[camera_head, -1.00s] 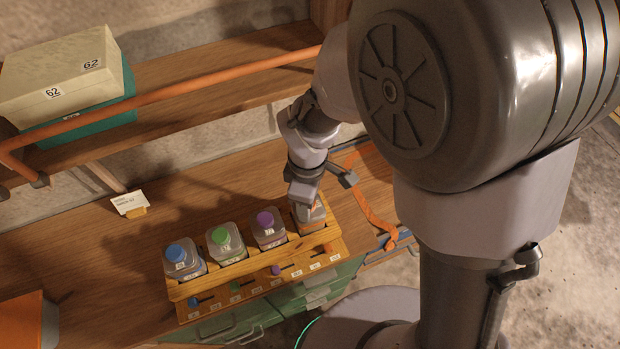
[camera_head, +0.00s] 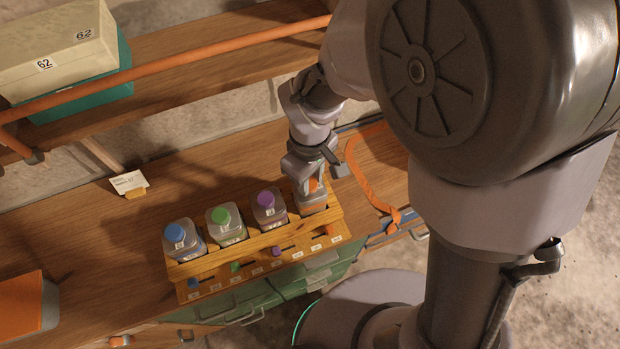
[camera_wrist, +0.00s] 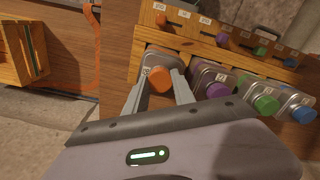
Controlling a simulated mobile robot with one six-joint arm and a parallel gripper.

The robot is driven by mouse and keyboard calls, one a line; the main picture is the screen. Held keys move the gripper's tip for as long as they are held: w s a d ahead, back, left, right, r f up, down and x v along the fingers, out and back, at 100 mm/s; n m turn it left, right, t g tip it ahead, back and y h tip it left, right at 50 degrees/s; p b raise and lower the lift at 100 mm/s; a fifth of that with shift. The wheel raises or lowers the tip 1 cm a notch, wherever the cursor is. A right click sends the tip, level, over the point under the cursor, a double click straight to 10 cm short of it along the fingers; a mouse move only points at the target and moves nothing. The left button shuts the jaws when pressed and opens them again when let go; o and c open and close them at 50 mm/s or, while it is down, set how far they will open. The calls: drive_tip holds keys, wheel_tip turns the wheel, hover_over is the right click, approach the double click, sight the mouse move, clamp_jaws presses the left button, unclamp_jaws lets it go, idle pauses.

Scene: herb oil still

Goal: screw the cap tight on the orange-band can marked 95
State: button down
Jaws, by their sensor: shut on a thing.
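The orange-band can (camera_head: 314,207) stands in the rightmost slot of the wooden rack (camera_head: 215,268). Its orange cap (camera_wrist: 160,78) sits on the can's top in the wrist view. My gripper (camera_wrist: 162,84) is shut on the cap, one finger on each side. In the head view my gripper (camera_head: 313,184) comes down over the can from above and hides part of it. The can looks upright. I cannot read the number on it, nor tell how tight the cap is.
Cans with purple (camera_head: 265,199), green (camera_head: 221,216) and blue (camera_head: 174,232) caps stand left of it in the rack. Small coloured pieces and labels line the rack's front. An orange strap (camera_head: 368,190) lies to the right. A shelf with boxes (camera_head: 62,50) is behind.

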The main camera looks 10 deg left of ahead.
drive_tip(key=m+b, duration=0.2)
drive_tip(key=m, duration=0.5)
drive_tip(key=shift+f, duration=0.15)
drive_tip(key=m+b, duration=0.2)
drive_tip(key=m, duration=0.3)
drive_tip(key=shift+m, duration=0.3)
drive_tip(key=shift+m+b, duration=0.55)
drive_tip(key=shift+m, duration=0.55)
drive_tip(key=c, duration=1)
unclamp_jaws()
drive_tip(key=shift+d, duration=0.1)
drive_tip(key=shift+c, duration=0.2)
